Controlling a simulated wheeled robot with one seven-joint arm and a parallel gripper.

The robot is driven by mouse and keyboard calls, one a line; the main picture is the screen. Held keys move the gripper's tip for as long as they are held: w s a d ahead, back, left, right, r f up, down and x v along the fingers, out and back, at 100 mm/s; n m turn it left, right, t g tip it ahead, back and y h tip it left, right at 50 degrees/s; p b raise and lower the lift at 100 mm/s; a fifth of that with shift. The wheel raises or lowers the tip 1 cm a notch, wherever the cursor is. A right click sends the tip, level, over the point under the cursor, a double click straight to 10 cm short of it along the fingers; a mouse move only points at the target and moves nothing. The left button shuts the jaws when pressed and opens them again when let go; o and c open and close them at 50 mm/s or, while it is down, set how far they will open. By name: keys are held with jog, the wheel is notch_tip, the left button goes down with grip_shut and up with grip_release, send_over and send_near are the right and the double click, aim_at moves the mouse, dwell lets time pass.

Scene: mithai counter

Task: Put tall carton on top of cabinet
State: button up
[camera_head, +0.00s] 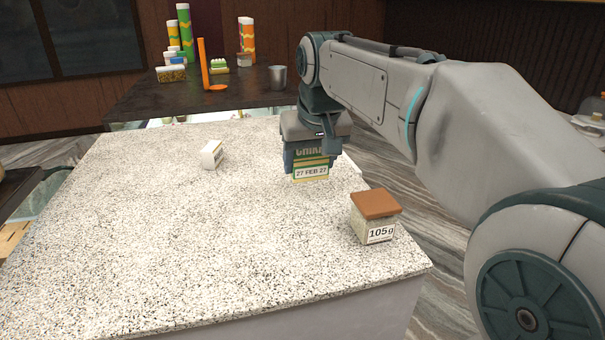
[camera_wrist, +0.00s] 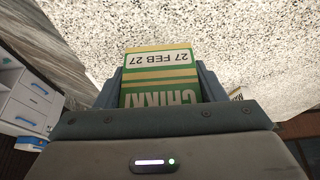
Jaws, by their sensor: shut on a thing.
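A green and yellow carton (camera_head: 311,171) with the label "27 FEB 27" is in my gripper (camera_head: 312,160), near the right edge of the speckled counter (camera_head: 150,240). My gripper points down and is shut on the carton's upper part. In the wrist view, the carton (camera_wrist: 160,75) sits between the two fingers (camera_wrist: 160,90) with its date label facing the camera. I cannot tell whether its lower end touches the counter. A cabinet (camera_wrist: 32,98) with white drawers and blue handles shows at the left of the wrist view.
A box with a brown lid (camera_head: 374,215) marked "105g" stands at the counter's right edge. A small white box (camera_head: 212,154) lies farther back. A dark table (camera_head: 130,108) behind holds several packs, an orange upright object (camera_head: 204,65) and a metal cup (camera_head: 278,77). The counter's left and front are clear.

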jog(key=shift+w+a+f, duration=0.15)
jog(key=shift+w+f, duration=0.25)
jog(key=shift+w, duration=0.2)
jog(key=shift+w+a+f, duration=0.1)
jog(key=shift+w+f, duration=0.3)
jog(key=shift+w, duration=0.2)
jog(key=shift+f, duration=1.85)
jog(key=shift+f, duration=0.2)
jog(key=o, duration=1.1)
jog(key=shift+o, duration=0.2)
jog(key=shift+r, duration=0.1)
jog(key=shift+r, duration=0.25)
jog(key=v, duration=1.1)
jog(key=shift+s+r, duration=0.25)
jog(key=shift+r, duration=0.05)
